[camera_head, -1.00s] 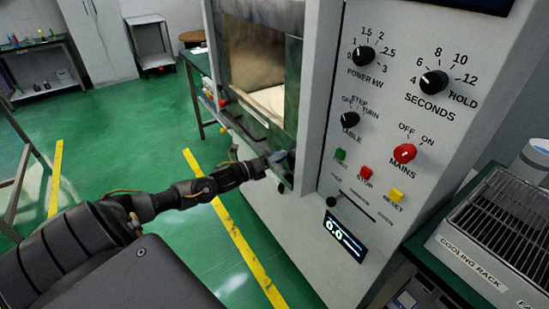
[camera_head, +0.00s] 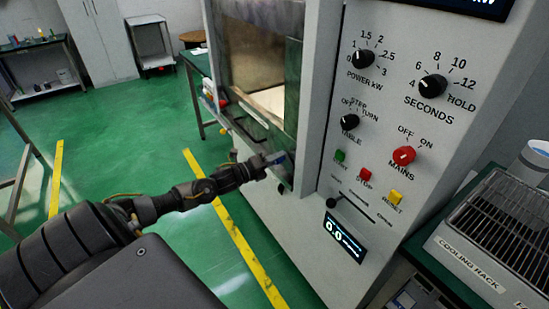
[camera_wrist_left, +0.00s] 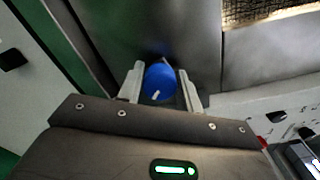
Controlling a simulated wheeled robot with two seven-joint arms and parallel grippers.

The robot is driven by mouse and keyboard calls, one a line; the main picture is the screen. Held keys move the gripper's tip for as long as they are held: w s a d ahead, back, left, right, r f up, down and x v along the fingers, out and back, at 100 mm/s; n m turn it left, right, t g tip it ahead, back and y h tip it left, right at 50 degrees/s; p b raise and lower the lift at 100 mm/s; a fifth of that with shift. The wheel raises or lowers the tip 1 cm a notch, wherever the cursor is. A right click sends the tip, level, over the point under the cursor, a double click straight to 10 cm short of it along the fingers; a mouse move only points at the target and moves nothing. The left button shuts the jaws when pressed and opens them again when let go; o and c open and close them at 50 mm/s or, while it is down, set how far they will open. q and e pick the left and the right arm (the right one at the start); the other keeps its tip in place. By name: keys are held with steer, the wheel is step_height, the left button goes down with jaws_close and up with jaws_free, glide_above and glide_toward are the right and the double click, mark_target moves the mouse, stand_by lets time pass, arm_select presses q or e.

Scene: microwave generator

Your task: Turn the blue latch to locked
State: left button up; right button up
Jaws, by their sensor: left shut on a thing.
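The blue latch (camera_wrist_left: 160,82) is a round blue knob with a small white mark, seen between my left gripper's fingers in the left wrist view. In the head view it is a small blue spot (camera_head: 275,157) at the lower right of the microwave's windowed door (camera_head: 270,134). My left gripper (camera_head: 270,161) is shut on the latch, with one pale finger on each side of it in the wrist view (camera_wrist_left: 160,85). The fingers partly hide the latch in the head view, and its exact angle is hard to read. My right gripper is not in view.
The control panel right of the door has a power knob (camera_head: 363,58), a seconds knob (camera_head: 432,86), a red mains knob (camera_head: 403,155) and small buttons. A cooling rack (camera_head: 500,232) stands at the right. Open green floor lies to the left.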

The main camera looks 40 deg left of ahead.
arm_select(q)
steer(key=shift+n, duration=1)
steer(key=n+p, duration=0.2)
steer(key=n, duration=0.4)
steer(key=n+p, duration=0.2)
steer(key=n, duration=0.3)
steer(key=shift+d+f+n, duration=0.1)
steer(key=shift+n, duration=0.2)
steer(key=shift+n+p, duration=0.3)
steer(key=shift+n, duration=0.3)
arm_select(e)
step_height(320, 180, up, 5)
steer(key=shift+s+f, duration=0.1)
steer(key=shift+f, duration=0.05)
arm_select(q)
steer(key=o, duration=1)
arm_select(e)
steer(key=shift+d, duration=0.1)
